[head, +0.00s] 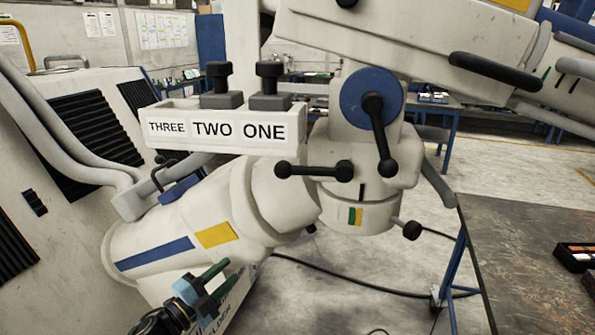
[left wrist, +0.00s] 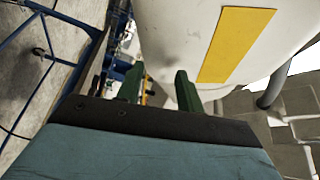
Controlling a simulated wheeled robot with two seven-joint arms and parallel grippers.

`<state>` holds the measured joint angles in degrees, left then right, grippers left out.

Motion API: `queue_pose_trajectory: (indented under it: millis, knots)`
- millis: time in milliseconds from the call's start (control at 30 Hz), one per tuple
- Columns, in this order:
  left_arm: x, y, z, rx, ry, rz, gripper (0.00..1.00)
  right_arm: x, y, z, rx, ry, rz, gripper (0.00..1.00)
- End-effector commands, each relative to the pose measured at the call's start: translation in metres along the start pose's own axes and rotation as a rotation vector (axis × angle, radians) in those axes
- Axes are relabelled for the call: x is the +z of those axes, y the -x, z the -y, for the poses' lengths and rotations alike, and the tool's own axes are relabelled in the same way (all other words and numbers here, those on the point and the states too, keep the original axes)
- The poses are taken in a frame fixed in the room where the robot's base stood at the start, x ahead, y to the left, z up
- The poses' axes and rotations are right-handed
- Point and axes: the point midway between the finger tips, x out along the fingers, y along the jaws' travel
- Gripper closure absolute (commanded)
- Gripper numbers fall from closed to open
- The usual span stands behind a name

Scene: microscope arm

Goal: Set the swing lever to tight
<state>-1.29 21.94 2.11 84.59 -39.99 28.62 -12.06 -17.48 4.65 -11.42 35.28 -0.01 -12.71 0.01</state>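The white microscope arm (head: 270,195) fills the middle of the head view. A black lever (head: 377,135) hangs down from a blue disc (head: 352,98) on its joint, tilted slightly right at its lower end. A second black lever (head: 313,170) lies nearly level below it. A short lever with a black knob (head: 411,231) sticks out at the lower collar. No tight mark is readable, and I cannot tell which one is the swing lever. My left gripper (head: 233,269) is low, in front of the arm's base, apart from the levers. Its green fingers (left wrist: 160,84) are open and empty.
A white box (head: 225,128) marked THREE, TWO, ONE carries two black knobs. A dark table (head: 520,260) stands at the right with a small tray (head: 575,256). A black cable (head: 340,288) lies on the floor. A yellow patch (left wrist: 237,45) is close in the left wrist view.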

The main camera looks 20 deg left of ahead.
Motion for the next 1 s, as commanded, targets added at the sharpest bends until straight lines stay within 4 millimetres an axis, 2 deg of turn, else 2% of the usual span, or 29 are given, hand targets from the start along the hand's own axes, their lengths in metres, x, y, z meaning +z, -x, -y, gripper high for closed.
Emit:
queue_pose_trajectory:
  millis: [33,100,200,300,400,567,1000]
  knots:
    - [-0.023,-0.015,0.059,-0.068,-0.147,-0.112,0.63,-0.003,0.007,0.0,0.0,0.0,-0.004,0.2]
    - [-0.056,-0.023,0.117,-0.139,-0.344,-0.25,0.63,-0.006,0.012,-0.001,0.001,0.0,-0.009,0.2]
    - [-0.096,-0.022,0.173,-0.206,-0.577,-0.397,0.63,-0.009,0.016,-0.001,0.001,0.0,-0.013,0.2]
    - [-0.122,-0.017,0.202,-0.241,-0.739,-0.488,0.63,-0.009,0.019,-0.001,0.001,0.001,-0.013,0.2]
    - [-0.136,-0.015,0.215,-0.256,-0.826,-0.533,0.63,-0.009,0.02,-0.001,0.001,0.001,-0.014,0.2]
    - [-0.148,-0.024,0.22,-0.263,-0.852,-0.548,0.63,-0.009,0.025,-0.001,0.0,0.001,-0.013,0.2]
    - [-0.196,-0.097,0.221,-0.263,-0.845,-0.544,0.63,-0.011,0.052,0.0,-0.001,0.001,-0.013,0.2]
